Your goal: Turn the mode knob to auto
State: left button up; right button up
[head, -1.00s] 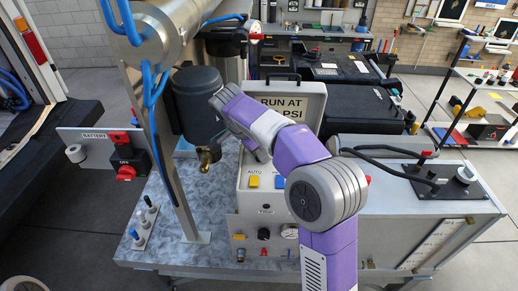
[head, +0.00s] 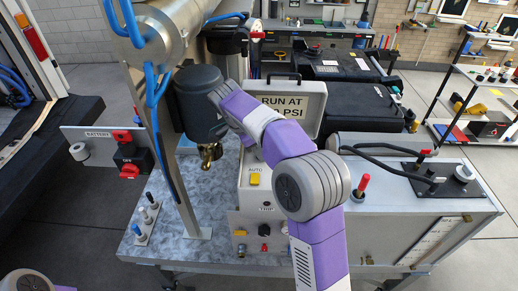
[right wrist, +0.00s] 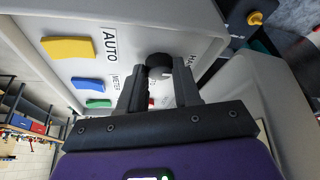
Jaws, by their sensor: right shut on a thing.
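The mode knob (right wrist: 159,64) is a round black knob on the pale control box face in the right wrist view. It sits between the AUTO label (right wrist: 109,44) on the left and a partly hidden label starting "MA" on the right. My right gripper (right wrist: 158,78) has its two dark fingers closed on either side of the knob. In the head view the box (head: 243,207) is partly covered by my right arm, which hides the knob and the right gripper. Part of my left arm shows at the lower left corner; its gripper is out of view.
A yellow button (right wrist: 68,48), a blue button (right wrist: 87,83) and a green button (right wrist: 99,103) are on the same face. A grey canister (head: 200,102) with a brass fitting hangs beside my arm. A red-tipped lever (head: 361,187) stands right of my arm.

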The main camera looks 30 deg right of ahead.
jog(key=o, duration=1.1)
jog(key=shift+c, duration=0.2)
jog(key=p+v, duration=0.1)
jog(key=v, duration=0.6)
jog(key=shift+r, duration=0.35)
jog(key=shift+a, duration=0.1)
